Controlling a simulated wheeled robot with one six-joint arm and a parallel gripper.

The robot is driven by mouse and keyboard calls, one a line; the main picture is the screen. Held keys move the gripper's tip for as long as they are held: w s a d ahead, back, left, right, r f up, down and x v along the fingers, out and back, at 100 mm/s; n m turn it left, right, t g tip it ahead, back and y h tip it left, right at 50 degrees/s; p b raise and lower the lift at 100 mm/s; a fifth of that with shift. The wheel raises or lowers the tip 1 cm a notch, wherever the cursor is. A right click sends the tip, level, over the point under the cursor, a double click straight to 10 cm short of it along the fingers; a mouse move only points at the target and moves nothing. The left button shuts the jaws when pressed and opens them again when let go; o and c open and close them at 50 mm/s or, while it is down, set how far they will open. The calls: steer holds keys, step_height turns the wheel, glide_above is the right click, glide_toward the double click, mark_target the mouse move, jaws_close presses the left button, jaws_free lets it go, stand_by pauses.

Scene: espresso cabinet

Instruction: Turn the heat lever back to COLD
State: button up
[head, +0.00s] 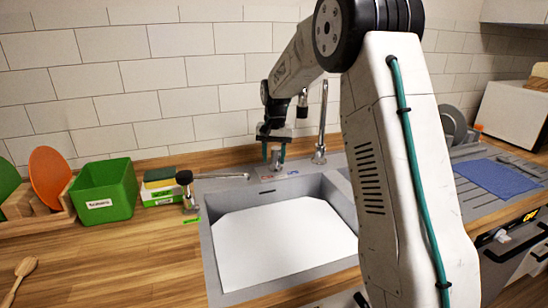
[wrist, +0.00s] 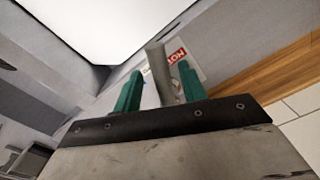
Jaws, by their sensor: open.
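The heat lever (wrist: 158,70) is a grey metal bar standing between my two teal fingers in the wrist view. It also shows in the head view (head: 276,160), on the sink's back rim below my gripper. A red-and-white HOT label (wrist: 178,54) lies beside the lever in the wrist view, close to the right finger. In the head view, small blue and red labels sit in front of the lever's foot; their text is too small to read. My gripper (wrist: 160,88) is open, with a finger on either side of the lever. I cannot tell whether either finger touches it.
A tall faucet (head: 321,125) stands just right of my gripper. A black-knobbed fitting (head: 185,178) with a thin metal rod is on the left. The sink basin (head: 283,243) is in front. A green bin (head: 105,190) and a sponge box (head: 160,185) stand further left.

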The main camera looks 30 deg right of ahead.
step_height(320, 180, up, 7)
steer(key=shift+d+r, duration=0.1)
steer(key=shift+r, duration=0.05)
steer(key=c, duration=0.3)
steer(key=shift+n, duration=0.5)
steer(key=a, duration=0.2)
steer(key=w+a, duration=0.1)
steer(key=a, duration=0.1)
steer(key=shift+a, duration=0.4)
jaws_close()
steer(key=w+a+r+h, duration=0.25)
steer(key=a+h, duration=0.25)
steer(key=a, duration=0.3)
steer(key=m+h, duration=0.1)
steer(key=m, duration=0.1)
glide_toward(274, 159)
steer(key=w+a+f, duration=0.1)
steer(key=w+f, duration=0.2)
steer(key=f, duration=0.1)
steer(key=shift+s+d+f+t, duration=0.15)
steer(key=shift+s+d+f, duration=0.35)
steer(key=shift+d, duration=0.2)
steer(key=shift+s+d+f+t, duration=0.15)
steer(key=shift+s+d+f, duration=0.3)
steer(key=shift+d, duration=0.2)
